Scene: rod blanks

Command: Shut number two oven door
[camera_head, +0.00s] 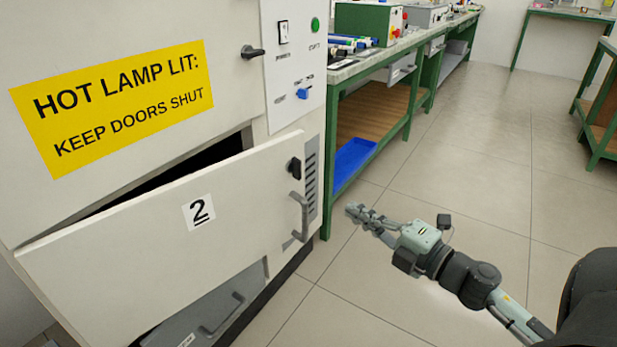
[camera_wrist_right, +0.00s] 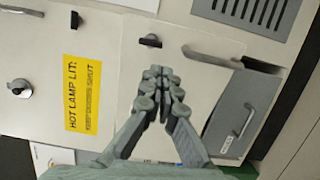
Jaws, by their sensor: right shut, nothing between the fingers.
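The number two oven door (camera_head: 150,240) is a cream panel with a white "2" label (camera_head: 198,211). It stands ajar, with a dark gap (camera_head: 160,178) along its top edge. A grey bar handle (camera_head: 300,215) and a black knob (camera_head: 294,168) are at its right side. My right gripper (camera_head: 352,209) is shut and empty, to the right of the handle in the head view. In the right wrist view the closed fingers (camera_wrist_right: 160,75) appear in front of the door panel, below the knob (camera_wrist_right: 150,41) and the handle (camera_wrist_right: 212,57). My left gripper is not in view.
A yellow sign (camera_head: 115,105) is on the oven above the door. A grey drawer with a handle (camera_head: 222,316) is below it. A green-framed workbench (camera_head: 385,65) with a blue tray (camera_head: 352,158) stands behind. The tiled floor (camera_head: 480,160) at right is clear.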

